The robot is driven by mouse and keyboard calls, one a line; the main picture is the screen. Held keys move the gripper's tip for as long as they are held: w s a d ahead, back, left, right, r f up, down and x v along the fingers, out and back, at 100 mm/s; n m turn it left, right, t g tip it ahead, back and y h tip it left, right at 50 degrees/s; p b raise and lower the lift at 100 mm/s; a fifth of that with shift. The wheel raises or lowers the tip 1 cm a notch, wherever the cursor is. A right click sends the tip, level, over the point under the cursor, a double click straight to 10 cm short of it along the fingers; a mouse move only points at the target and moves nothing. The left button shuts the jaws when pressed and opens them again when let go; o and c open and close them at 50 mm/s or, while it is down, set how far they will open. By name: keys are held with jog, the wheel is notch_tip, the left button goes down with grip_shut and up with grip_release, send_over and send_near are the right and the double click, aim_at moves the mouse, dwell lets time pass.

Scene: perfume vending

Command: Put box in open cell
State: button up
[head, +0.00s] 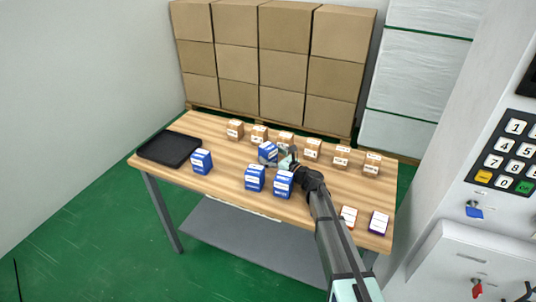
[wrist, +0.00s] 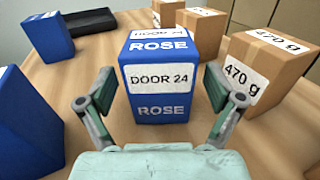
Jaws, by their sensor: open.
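My gripper (head: 285,161) is over the wooden table (head: 215,133), beside a blue box (head: 267,151). In the wrist view my gripper (wrist: 160,92) is open, its two fingers on either side of this blue box (wrist: 158,75). The box stands upright on the table, and its labels read "ROSE" and "DOOR 24". I cannot tell whether the fingers touch it. Other blue boxes stand on the table: one at the left (head: 201,161) and two near the front edge, one (head: 255,178) left of the other (head: 283,184). No open cell is visible.
Several brown boxes (head: 312,149) stand in a row behind, some labelled "470 g" in the wrist view (wrist: 262,70). A black tray (head: 169,148) lies at the table's left end. Two small white-topped boxes (head: 379,222) are at the right. A machine with a keypad (head: 510,153) stands at the right.

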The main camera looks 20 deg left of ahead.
jog(key=p+x, duration=0.1)
jog(key=x, duration=0.3)
jog(key=shift+a, duration=0.15)
jog(key=c, duration=1.3)
